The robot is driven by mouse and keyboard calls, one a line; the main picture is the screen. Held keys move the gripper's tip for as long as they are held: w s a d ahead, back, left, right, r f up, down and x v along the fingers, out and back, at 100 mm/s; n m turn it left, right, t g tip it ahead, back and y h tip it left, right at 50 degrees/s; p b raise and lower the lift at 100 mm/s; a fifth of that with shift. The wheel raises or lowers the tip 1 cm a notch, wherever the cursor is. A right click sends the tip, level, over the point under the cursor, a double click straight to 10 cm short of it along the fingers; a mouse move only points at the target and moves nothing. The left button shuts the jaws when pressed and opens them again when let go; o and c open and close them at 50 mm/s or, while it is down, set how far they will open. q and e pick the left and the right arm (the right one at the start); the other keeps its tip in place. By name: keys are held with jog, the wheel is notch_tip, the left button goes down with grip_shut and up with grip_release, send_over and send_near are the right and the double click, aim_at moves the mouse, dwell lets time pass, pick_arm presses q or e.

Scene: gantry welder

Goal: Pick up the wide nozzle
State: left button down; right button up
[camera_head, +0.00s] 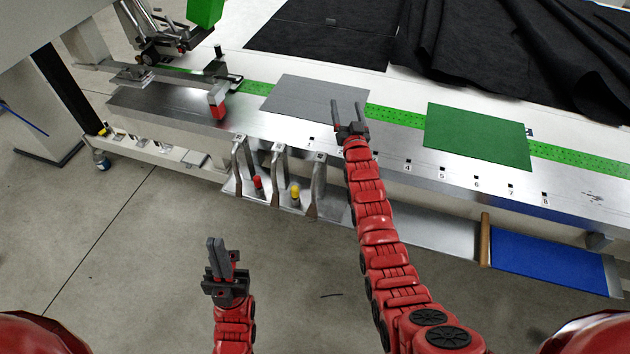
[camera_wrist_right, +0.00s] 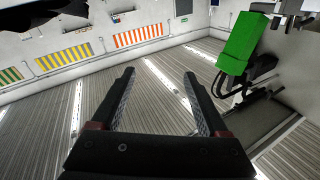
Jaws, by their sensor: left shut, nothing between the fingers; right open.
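A small rack (camera_head: 268,196) hangs on the front of the long table and holds a red-topped piece (camera_head: 258,185) and a yellow-topped piece (camera_head: 295,193) between grey upright brackets. They look like nozzles, but I cannot tell which one is wide. My right gripper (camera_head: 350,104) is open and empty above the table's front edge, to the right of the rack and higher. In the right wrist view its two fingers (camera_wrist_right: 160,78) are apart with nothing between them. My left gripper (camera_head: 216,243) is shut and empty, in front of the table, below and left of the rack.
A grey plate (camera_head: 310,97) and a green plate (camera_head: 477,136) lie on the table, with black cloth (camera_head: 330,35) behind. A blue-lined tray (camera_head: 550,262) is at the lower right. A welder carriage (camera_head: 155,35) stands at upper left. The floor in front is clear.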

jog(key=w+a+m+g, duration=0.1)
jog(key=w+a+g, duration=0.45)
jog(key=g, duration=0.35)
jog(key=s+a+r+m+g+h+p, duration=0.1)
jog(key=s+r+g, duration=0.45)
jog(key=s, duration=0.45)
jog(key=s+a+r+g+h+p, duration=0.1)
jog(key=s+r+g, duration=0.45)
jog(key=s, duration=0.35)
jog(key=b, duration=0.6)
send_over(318, 161)
notch_tip(318, 161, down, 6)
jog(key=r, duration=0.1)
jog(key=shift+w+d+f+t+p, duration=0.15)
jog(key=shift+f+t+p, duration=0.25)
jog(key=shift+f+p, duration=0.55)
notch_tip(318, 161, down, 4)
jog(key=shift+r+p, duration=0.15)
jog(key=shift+p, duration=0.6)
jog(key=shift+f, duration=0.4)
jog(key=shift+f+p, duration=0.3)
jog(key=shift+p, duration=0.1)
jog(key=shift+s+f+p, duration=0.2)
jog(key=shift+f+p, duration=0.9)
notch_tip(318, 161, down, 2)
jog(key=shift+f, duration=0.15)
jog(key=shift+w+f, duration=0.1)
jog(key=shift+f, duration=0.05)
grip_shut()
